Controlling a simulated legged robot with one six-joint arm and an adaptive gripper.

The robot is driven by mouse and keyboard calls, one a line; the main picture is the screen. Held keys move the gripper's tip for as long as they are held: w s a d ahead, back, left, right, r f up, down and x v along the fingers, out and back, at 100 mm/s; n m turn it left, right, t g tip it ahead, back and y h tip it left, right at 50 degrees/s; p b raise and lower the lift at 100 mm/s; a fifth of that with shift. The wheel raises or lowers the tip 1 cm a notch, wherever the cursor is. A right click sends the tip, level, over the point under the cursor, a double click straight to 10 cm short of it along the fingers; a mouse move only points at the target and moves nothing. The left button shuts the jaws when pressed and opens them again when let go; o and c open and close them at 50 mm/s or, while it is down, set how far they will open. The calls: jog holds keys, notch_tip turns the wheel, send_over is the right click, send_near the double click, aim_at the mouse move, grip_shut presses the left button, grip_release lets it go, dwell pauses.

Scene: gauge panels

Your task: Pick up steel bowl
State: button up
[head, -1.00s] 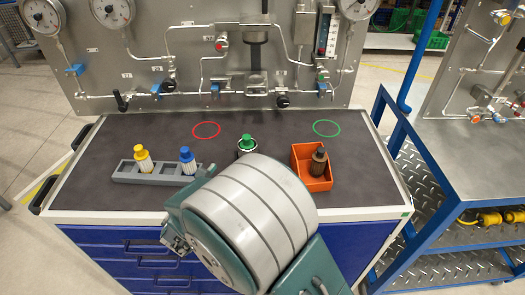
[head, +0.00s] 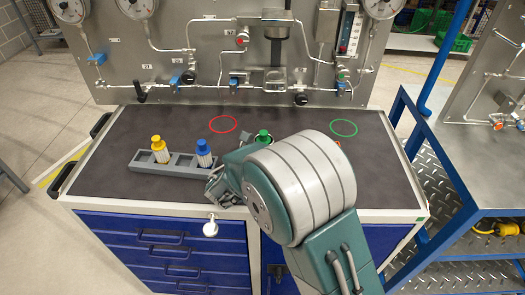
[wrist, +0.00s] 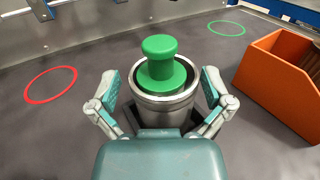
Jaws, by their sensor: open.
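The steel bowl (wrist: 165,108) stands upright on the dark bench top, a shiny round vessel with a green knobbed piece (wrist: 160,68) in its mouth. In the head view the green knob (head: 263,136) shows just behind my arm, which hides most of the bowl. My gripper (wrist: 160,90) is open, with one finger to the left and one to the right of the bowl. Gaps show between the fingers and the bowl wall. The bowl's base is hidden behind the gripper body in the wrist view.
An orange bin (wrist: 270,88) stands close to the right. A grey rack (head: 170,168) with a yellow-capped bottle (head: 160,150) and a blue-capped bottle (head: 204,153) is left. Red (head: 223,124) and green (head: 343,128) rings mark bare bench before the gauge panel (head: 200,60).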

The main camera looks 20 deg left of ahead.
jog(key=shift+d, duration=0.15)
jog(key=c, duration=1.2)
jog(key=shift+r, duration=0.1)
